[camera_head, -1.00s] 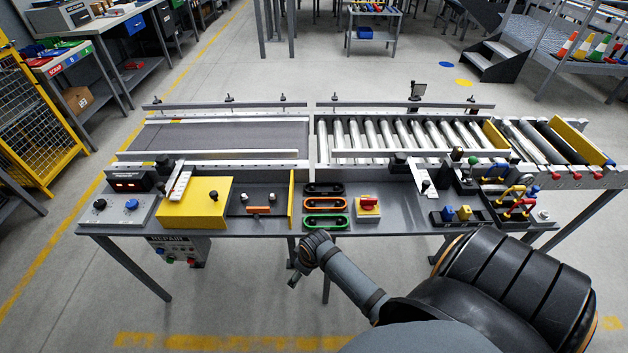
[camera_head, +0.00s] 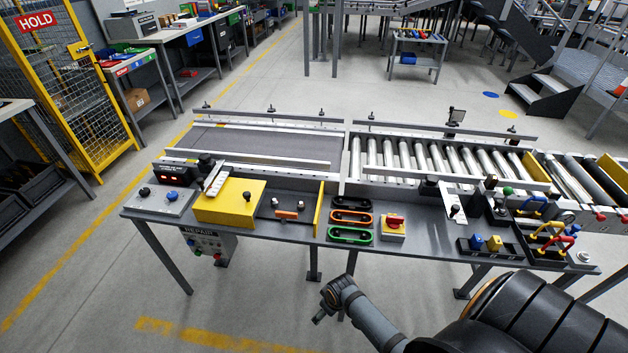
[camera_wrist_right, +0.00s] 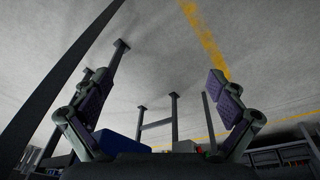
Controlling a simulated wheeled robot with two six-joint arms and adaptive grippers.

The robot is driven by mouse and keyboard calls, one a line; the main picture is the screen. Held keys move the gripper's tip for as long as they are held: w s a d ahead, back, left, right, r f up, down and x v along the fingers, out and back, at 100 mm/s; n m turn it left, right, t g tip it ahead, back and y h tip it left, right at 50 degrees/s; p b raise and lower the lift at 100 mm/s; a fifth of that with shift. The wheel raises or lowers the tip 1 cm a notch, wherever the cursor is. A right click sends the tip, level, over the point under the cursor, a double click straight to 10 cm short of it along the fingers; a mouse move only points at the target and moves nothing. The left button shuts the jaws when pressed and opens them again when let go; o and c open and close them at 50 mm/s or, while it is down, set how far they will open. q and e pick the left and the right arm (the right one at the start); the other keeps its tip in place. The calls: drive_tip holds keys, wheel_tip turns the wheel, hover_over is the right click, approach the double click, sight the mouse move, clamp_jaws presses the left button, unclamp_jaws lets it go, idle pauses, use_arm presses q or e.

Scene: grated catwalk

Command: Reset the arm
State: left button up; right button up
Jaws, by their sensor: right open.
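My right arm comes in from the bottom right of the head view, and its gripper (camera_head: 322,318) hangs in front of the workbench's near edge, lower than the bench top in the picture. In the right wrist view the right gripper (camera_wrist_right: 160,80) has its two fingers spread wide, with nothing between them but floor and distant legs. The gripper holds nothing and appears clear of the bench (camera_head: 300,237). My left gripper is not in view.
A repair box (camera_head: 208,243) hangs below. Floor in front is open.

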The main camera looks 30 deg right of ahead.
drive_tip(key=s+d+f+m, duration=0.1)
drive_tip(key=s+f, duration=0.8)
drive_tip(key=s, duration=0.4)
drive_tip(key=s+f+m+g, duration=0.1)
drive_tip(key=s+f, duration=0.9)
drive_tip(key=s, duration=0.4)
drive_tip(key=shift+s+d+f+h, duration=0.15)
drive_tip(key=shift+d+f+h, duration=0.1)
drive_tip(key=shift+d+h, duration=0.15)
